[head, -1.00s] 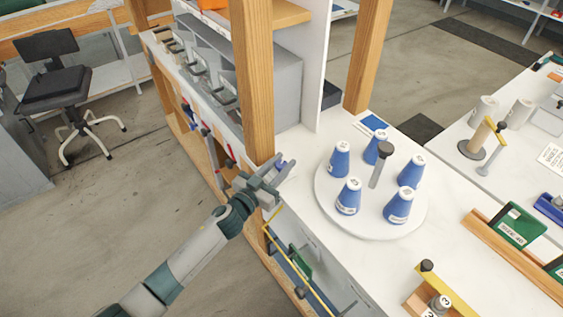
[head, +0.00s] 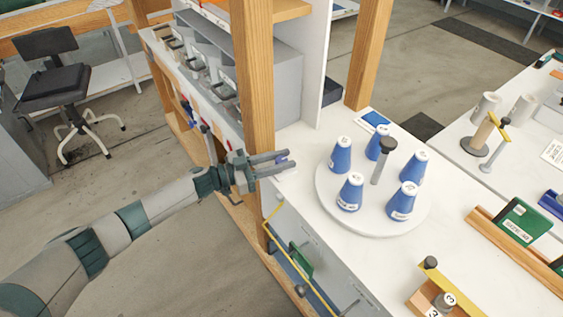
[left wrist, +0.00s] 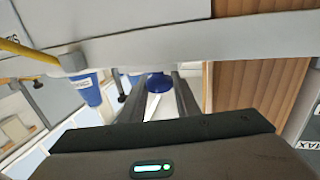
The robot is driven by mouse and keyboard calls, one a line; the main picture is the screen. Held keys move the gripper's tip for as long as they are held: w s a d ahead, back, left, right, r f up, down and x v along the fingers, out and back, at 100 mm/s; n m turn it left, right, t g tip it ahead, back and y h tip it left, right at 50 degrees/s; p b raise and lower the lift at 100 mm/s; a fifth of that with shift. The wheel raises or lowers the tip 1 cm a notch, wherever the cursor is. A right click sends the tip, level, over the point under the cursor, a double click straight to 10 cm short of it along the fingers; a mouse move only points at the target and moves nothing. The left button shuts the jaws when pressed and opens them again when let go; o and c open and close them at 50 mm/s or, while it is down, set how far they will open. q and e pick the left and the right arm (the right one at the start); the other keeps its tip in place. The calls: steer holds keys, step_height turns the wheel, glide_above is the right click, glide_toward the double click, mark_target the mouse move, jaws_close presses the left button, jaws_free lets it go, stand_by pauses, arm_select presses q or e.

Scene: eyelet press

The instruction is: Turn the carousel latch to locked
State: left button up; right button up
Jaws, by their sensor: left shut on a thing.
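The carousel is a round white plate (head: 372,226) on the white bench, with several blue cones (head: 341,155) around a dark-topped central post (head: 383,160). My left gripper (head: 289,160) is at the bench's left edge, left of the carousel and apart from it, its fingers pointing right. It is shut on a small blue knob (head: 281,159), mostly hidden by the fingers; the left wrist view shows its round blue top (left wrist: 160,83) between them. I cannot tell for certain that this knob is the carousel latch, or its setting. My right gripper is not in view.
A wooden post (head: 257,80) rises close behind my left gripper. A yellow bar (head: 288,262) and a drawer front lie below the bench edge. A wooden block with a yellow arm (head: 450,290) stands at the front right. The bench between gripper and carousel is clear.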

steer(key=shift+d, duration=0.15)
arm_select(q)
steer(key=o, duration=1.1)
steer(key=shift+c, duration=0.2)
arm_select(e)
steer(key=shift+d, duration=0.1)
arm_select(q)
steer(key=shift+a, duration=0.15)
steer(key=shift+s+a, duration=0.1)
steer(key=shift+a, duration=0.15)
steer(key=b+v, duration=0.1)
steer(key=v, duration=0.4)
steer(key=shift+f, duration=0.2)
steer(key=b+v, duration=0.3)
steer(key=v, duration=0.8)
steer(key=shift+a+r, duration=0.25)
steer(key=shift+a, duration=0.05)
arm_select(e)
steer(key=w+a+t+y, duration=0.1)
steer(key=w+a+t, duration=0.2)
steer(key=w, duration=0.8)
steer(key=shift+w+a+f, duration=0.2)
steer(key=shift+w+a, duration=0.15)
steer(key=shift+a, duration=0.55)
arm_select(q)
steer(key=shift+s, duration=0.1)
